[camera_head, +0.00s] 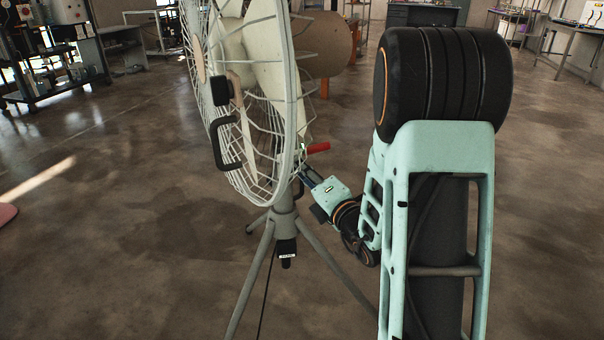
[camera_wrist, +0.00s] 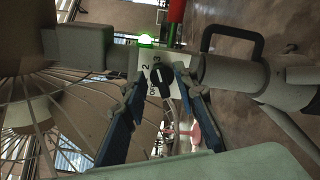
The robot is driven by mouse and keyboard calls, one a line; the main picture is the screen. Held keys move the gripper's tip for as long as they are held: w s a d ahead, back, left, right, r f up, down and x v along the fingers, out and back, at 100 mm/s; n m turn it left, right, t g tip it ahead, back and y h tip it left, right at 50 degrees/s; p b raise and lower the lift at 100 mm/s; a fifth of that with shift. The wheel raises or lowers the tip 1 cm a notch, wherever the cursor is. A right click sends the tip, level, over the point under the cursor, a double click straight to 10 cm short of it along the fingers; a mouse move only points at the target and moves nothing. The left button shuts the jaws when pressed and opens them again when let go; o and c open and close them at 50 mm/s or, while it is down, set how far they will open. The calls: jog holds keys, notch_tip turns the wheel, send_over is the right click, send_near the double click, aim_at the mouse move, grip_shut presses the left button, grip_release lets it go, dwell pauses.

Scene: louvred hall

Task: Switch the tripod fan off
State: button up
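The tripod fan (camera_head: 262,90) stands left of my arm, its large wire cage seen from the side, on a grey tripod (camera_head: 284,225). In the wrist view, a white switch plate (camera_wrist: 150,62) on the fan carries a black rotary knob (camera_wrist: 160,80), with "2" and "3" readable beside it. A green light (camera_wrist: 146,40) glows at the plate's edge. My gripper (camera_head: 308,178) is close behind the cage, near the post top. In the wrist view its blue fingers (camera_wrist: 157,88) are apart, tips either side of the knob. I cannot tell whether they touch it or which setting it points to.
A red handle (camera_head: 318,147) sticks out behind the fan near my gripper. A black loop handle (camera_head: 226,145) is on the cage side. A small labelled black part (camera_head: 287,250) hangs at the tripod. Open floor lies around; shelves and benches stand far back.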

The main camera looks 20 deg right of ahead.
jog(key=shift+w+a, duration=0.1)
jog(key=shift+w, duration=0.05)
jog(key=shift+c, duration=0.3)
grip_shut()
jog(key=shift+n, duration=0.3)
jog(key=shift+a+r+n+b, duration=0.15)
jog(key=shift+n+b, duration=0.85)
jog(key=shift+n, duration=0.75)
jog(key=shift+a+r+n+b, duration=0.1)
jog(key=shift+n+b, duration=0.85)
jog(key=shift+n, duration=0.8)
